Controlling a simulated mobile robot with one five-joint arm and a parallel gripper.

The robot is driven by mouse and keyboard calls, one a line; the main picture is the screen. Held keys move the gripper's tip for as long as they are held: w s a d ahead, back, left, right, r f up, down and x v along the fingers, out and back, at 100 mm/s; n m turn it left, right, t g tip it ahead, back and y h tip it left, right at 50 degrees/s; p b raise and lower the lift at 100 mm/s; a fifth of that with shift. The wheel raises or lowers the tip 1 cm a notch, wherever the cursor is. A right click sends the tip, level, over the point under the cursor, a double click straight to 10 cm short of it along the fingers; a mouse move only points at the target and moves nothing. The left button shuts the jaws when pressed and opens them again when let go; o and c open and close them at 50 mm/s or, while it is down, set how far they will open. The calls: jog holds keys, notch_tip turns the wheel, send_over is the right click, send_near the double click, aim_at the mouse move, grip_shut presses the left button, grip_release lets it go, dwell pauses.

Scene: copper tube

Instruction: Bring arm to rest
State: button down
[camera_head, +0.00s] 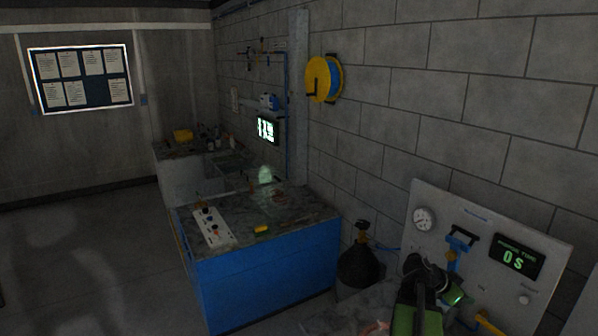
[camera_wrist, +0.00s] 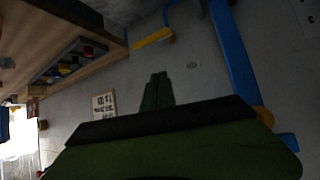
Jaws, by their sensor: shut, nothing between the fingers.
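My arm (camera_head: 420,300) shows at the bottom right of the head view, a dark and green shape in front of the grey panel. My gripper (camera_wrist: 157,78) shows in the wrist view as two narrow dark green fingers side by side, shut and empty. Nothing touches the fingertips there. In the head view I cannot make out the fingers clearly. A small copper-coloured piece (camera_head: 375,328) shows at the bottom edge of the head view, partly cut off; I cannot tell its full shape.
The grey panel (camera_head: 455,205) with a gauge and a "0 S" display stands close beside my arm. A dark bottle (camera_head: 358,265) stands left of it. A blue bench (camera_head: 265,275) stands further left. The wrist view shows a blue pipe (camera_wrist: 232,60) and yellow handle (camera_wrist: 153,38). Left floor is open.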

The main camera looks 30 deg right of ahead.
jog(key=w+a+f+n+t+y+b, duration=0.1)
jog(key=w+a+f+n+t, duration=0.25)
jog(key=w+a, duration=1)
jog(key=w+a+f+n+t+y+b, duration=0.15)
jog(key=w+a+f+n, duration=0.25)
jog(key=w+a, duration=1)
jog(key=s+a+f+n+y, duration=0.1)
jog(key=a+f+n+y, duration=0.15)
jog(key=a, duration=0.85)
jog(key=s+a+f+n+y, duration=0.1)
jog(key=a+f+n, duration=0.15)
jog(key=a, duration=0.85)
jog(key=s+a+f+n+g+y, duration=0.1)
jog(key=s+a+n+y, duration=0.3)
jog(key=a+n, duration=0.5)
jog(key=shift+s+a+g+b, duration=0.35)
jog(key=shift+s+a, duration=0.15)
jog(key=shift+a, duration=0.5)
